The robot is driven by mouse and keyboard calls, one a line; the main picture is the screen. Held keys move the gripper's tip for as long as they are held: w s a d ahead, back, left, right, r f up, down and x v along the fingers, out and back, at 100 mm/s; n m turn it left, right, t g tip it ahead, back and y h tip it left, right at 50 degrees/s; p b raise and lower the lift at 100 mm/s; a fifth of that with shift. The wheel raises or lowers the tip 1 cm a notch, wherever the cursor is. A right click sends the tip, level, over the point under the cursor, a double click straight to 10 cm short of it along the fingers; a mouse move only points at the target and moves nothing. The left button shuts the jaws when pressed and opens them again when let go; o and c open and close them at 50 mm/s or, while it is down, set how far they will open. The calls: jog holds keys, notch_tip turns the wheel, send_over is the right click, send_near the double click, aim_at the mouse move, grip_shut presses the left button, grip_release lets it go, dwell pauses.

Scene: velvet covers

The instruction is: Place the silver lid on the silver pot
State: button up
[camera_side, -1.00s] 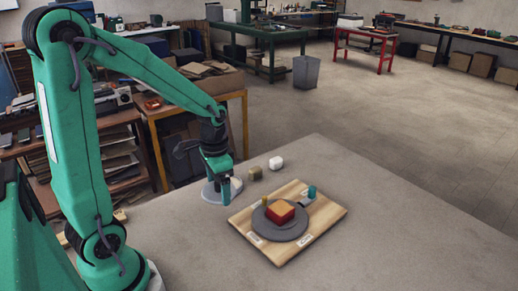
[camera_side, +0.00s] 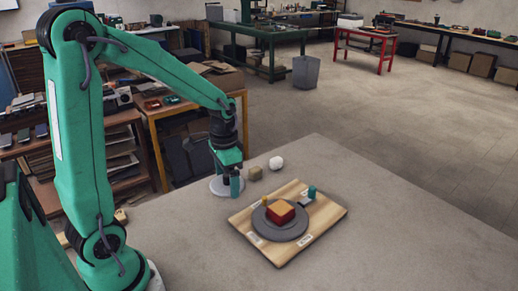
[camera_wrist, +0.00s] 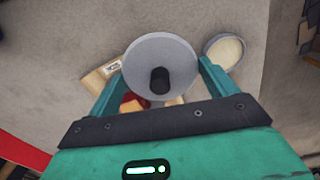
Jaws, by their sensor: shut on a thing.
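In the wrist view, the silver lid (camera_wrist: 150,50) is a grey disc with a black knob (camera_wrist: 160,80), between my fingers. My gripper (camera_wrist: 160,72) is shut on it at opposite sides of its rim. In the side view, my gripper (camera_side: 230,187) is left of the wooden board, with a pale disc (camera_side: 218,188) at its fingertips, apparently the lid. A round, silver-rimmed vessel with a pale inside (camera_wrist: 224,52), probably the pot, shows right of the lid in the wrist view. I cannot pick it out in the side view.
The wooden board (camera_side: 287,254) carries a dark round plate (camera_side: 283,234), a red-orange block (camera_side: 280,211), a yellow peg (camera_side: 264,200) and a teal piece (camera_side: 312,191). A tan block (camera_side: 255,174) and white block (camera_side: 276,163) stand behind. The tabletop's right side is clear.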

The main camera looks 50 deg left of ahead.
jog(key=w+r, duration=0.2)
jog(key=w, duration=0.4)
jog(key=shift+w, duration=0.15)
jog(key=shift+a, duration=0.2)
jog(key=a+f, duration=0.2)
jog(key=a, duration=0.1)
jog(key=a+f, duration=0.2)
jog(key=a, duration=0.2)
jog(key=w+a+f, duration=0.1)
jog(key=a+f, duration=0.2)
jog(key=a, duration=0.1)
jog(key=shift+a, duration=0.2)
jog(key=shift+f, duration=2)
jog(key=shift+f, duration=0.45)
jog(key=o, duration=0.9)
jog(key=shift+c, duration=0.2)
jog(key=shift+r, duration=0.1)
